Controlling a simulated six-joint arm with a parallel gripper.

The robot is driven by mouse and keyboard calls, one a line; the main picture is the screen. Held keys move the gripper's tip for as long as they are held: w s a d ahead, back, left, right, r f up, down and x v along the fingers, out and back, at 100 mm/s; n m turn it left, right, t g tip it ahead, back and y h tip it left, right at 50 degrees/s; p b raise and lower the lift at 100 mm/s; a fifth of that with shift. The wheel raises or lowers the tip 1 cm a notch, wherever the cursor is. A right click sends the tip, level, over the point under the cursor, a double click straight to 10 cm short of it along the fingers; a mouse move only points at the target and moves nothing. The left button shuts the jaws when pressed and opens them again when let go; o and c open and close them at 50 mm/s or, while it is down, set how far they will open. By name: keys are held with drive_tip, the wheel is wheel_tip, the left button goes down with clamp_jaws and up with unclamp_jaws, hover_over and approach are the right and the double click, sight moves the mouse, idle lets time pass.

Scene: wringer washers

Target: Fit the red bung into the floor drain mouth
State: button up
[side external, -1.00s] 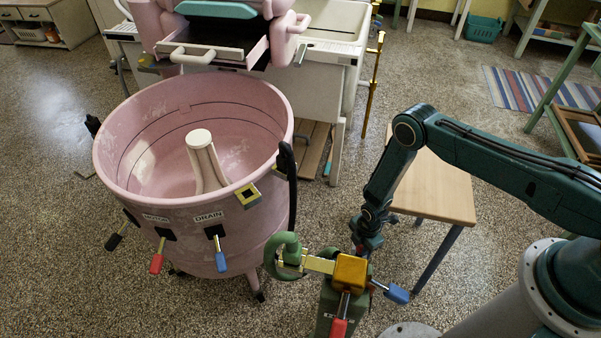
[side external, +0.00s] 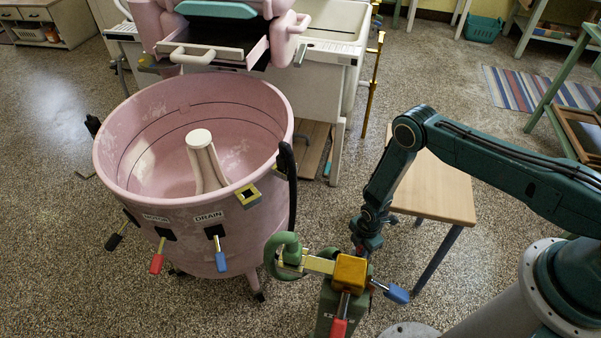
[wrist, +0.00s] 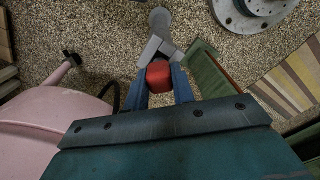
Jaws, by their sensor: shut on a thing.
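In the wrist view, my gripper (wrist: 159,75) has its two blue fingers closed on the red bung (wrist: 158,78), one on each side. The bung sits just in front of a light grey angular piece (wrist: 154,51) on a grey cylinder; I cannot tell if they touch. In the side external view, my gripper points down behind the yellow block of a green stand (side external: 350,272), which hides most of its fingers and the bung. I cannot make out the floor drain mouth for certain in either view.
The pink washer tub (side external: 185,215) stands left of my gripper, with red and blue levers on its front. A green curled pipe (side external: 284,256) and a blue handle (side external: 397,293) project from the stand. A wooden-topped stool (side external: 435,188) stands close behind my arm.

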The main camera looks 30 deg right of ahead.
drive_tip(key=shift+f, duration=1.55)
clamp_jaws()
idle(3.1)
drive_tip(key=o, duration=1)
unclamp_jaws()
drive_tip(key=shift+s, duration=0.1)
drive_tip(key=shift+o, duration=0.2)
drive_tip(key=shift+s, duration=0.1)
drive_tip(key=shift+s, duration=0.15)
drive_tip(key=shift+c, duration=0.2)
drive_tip(key=o, duration=0.4)
drive_tip(key=shift+w, duration=0.2)
